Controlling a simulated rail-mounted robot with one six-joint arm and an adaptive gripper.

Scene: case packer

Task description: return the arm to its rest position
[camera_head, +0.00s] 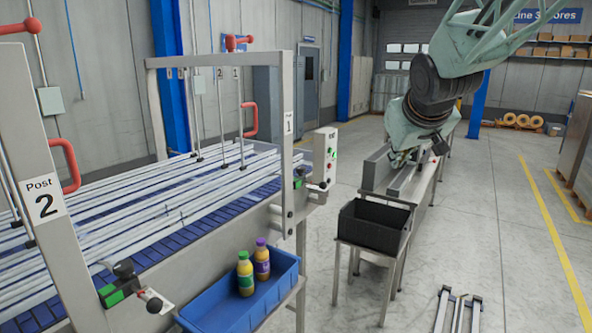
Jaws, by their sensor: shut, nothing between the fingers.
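My arm comes in from the upper right and bends down.
A black crate (374,228) stands on a stand in front of the conveyor. At left is the case packer frame (213,58) with rails; a blue tray (283,289) there holds a green-capped bottle (245,274) and a purple-capped bottle (262,260).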

